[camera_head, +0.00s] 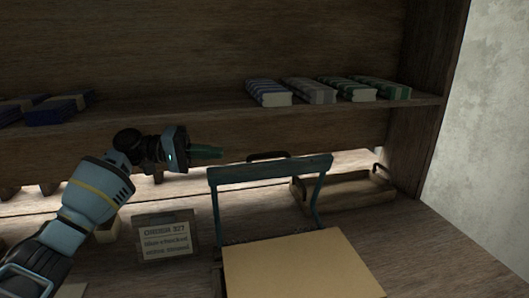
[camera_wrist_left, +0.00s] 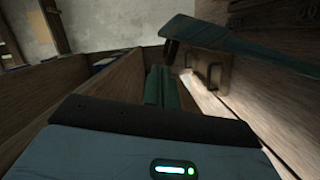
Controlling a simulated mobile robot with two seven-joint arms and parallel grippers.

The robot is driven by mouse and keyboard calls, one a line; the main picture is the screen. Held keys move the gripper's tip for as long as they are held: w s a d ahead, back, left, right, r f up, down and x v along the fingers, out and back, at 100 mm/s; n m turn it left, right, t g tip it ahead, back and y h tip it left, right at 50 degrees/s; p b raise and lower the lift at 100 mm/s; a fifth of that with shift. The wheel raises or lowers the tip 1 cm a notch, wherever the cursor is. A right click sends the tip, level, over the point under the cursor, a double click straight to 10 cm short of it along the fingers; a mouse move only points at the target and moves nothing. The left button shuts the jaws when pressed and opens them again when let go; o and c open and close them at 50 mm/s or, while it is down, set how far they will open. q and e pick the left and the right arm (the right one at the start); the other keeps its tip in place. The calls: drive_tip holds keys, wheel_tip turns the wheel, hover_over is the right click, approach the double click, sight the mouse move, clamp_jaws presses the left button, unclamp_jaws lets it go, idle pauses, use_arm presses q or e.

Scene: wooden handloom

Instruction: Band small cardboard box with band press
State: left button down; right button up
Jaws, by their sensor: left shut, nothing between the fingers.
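The small cardboard box (camera_head: 300,266) is a flat tan panel at the bottom middle of the head view, its front cut off by the frame edge. The band press (camera_head: 232,175) is a teal frame standing behind the box, with its crossbar raised and a dark handle (camera_head: 268,155) on top. My left gripper (camera_head: 221,152) is shut and empty, just left of the crossbar and near its height. In the left wrist view its closed teal fingers (camera_wrist_left: 162,88) show beside the press bar (camera_wrist_left: 235,43). I cannot tell whether they touch. My right gripper is not in view.
An order card (camera_head: 166,236) stands on the bench left of the press. A wooden tray (camera_head: 350,192) with handles sits behind right. A shelf (camera_head: 215,105) above holds several striped cloth bundles (camera_head: 310,91) and blue bundles (camera_head: 57,108). The bench right of the box is clear.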

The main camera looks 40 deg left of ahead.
sight(251, 155)
use_arm(q)
drive_tip(key=shift+p+x, duration=0.95)
drive_tip(key=shift+x, duration=3.8)
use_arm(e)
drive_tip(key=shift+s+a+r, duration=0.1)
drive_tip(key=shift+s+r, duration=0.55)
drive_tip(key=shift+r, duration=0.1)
use_arm(q)
drive_tip(key=shift+s+d, duration=0.2)
